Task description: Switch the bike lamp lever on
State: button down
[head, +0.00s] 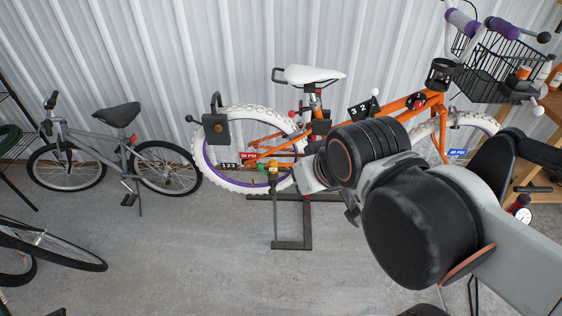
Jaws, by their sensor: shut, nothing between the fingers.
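The orange bike (400,108) with white tyres stands against the metal wall. A black housing (517,92) under its front basket has a short lever with a white ball end (538,110); I cannot tell for sure that this is the lamp lever. A dark round cup-like part (440,73) sits near the head of the frame. Another white-knobbed lever (375,92) stands by a numbered plate on the frame. My gripper (350,208) is in front of the bike's middle, partly hidden by my own arm. It is shut and empty, apart from both levers.
A grey bike (100,145) stands at the left, and a wheel (45,245) shows at lower left. A black stand (292,243) supports the orange bike. Wooden shelving (550,103) with bottles is at the right. The concrete floor at centre left is clear.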

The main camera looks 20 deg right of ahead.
aim_at(537, 110)
jog(key=z, duration=2.25)
